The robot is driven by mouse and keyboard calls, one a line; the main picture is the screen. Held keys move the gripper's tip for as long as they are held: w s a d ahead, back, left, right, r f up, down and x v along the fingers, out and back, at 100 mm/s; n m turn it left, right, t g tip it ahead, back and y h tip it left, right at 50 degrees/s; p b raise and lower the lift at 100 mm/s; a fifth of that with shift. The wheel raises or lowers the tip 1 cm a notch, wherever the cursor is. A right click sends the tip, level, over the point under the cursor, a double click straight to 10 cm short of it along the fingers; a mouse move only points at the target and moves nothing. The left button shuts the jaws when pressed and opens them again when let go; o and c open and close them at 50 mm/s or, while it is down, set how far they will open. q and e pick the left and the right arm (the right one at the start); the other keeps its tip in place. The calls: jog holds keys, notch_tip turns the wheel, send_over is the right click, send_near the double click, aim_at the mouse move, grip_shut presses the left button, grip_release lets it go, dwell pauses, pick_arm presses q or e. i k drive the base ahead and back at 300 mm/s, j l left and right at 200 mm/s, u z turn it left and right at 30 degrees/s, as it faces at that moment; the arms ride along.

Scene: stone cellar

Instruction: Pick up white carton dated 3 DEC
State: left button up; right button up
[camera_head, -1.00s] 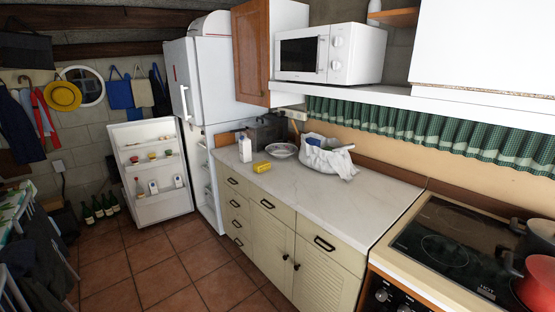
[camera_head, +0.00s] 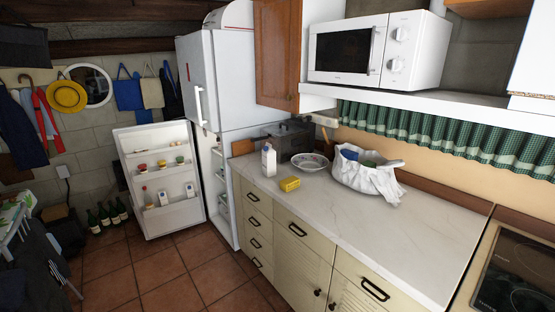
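A white carton (camera_head: 269,159) stands upright on the counter near its far left end, by the open fridge. Two more small white cartons stand on the lower shelf of the open fridge door, one (camera_head: 163,197) in the middle and one (camera_head: 190,189) to its right. Any dates on these cartons are too small to read, so I cannot tell which is dated 3 DEC. Neither of my grippers is in view.
The fridge door (camera_head: 128,160) stands wide open to the left. On the counter (camera_head: 385,230), a yellow pack (camera_head: 290,184), a bowl (camera_head: 310,163) and a white bag (camera_head: 367,177) are close to the carton. Bottles (camera_head: 105,214) stand on the floor. The tiled floor ahead is clear.

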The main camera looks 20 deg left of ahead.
aim_at(269, 155)
jog(key=i+j+z, duration=0.25)
jog(key=j, duration=0.4)
jog(key=i+j+z, duration=0.25)
jog(key=j, duration=0.45)
jog(key=i+j+z, duration=0.25)
jog(key=j, duration=0.5)
jog(key=j+z, duration=0.1)
jog(key=j, duration=0.3)
jog(key=k+j+z, duration=0.15)
jog(key=j, duration=0.2)
jog(key=k+j+z, duration=0.1)
jog(key=j, duration=0.3)
jog(key=k+j, duration=0.3)
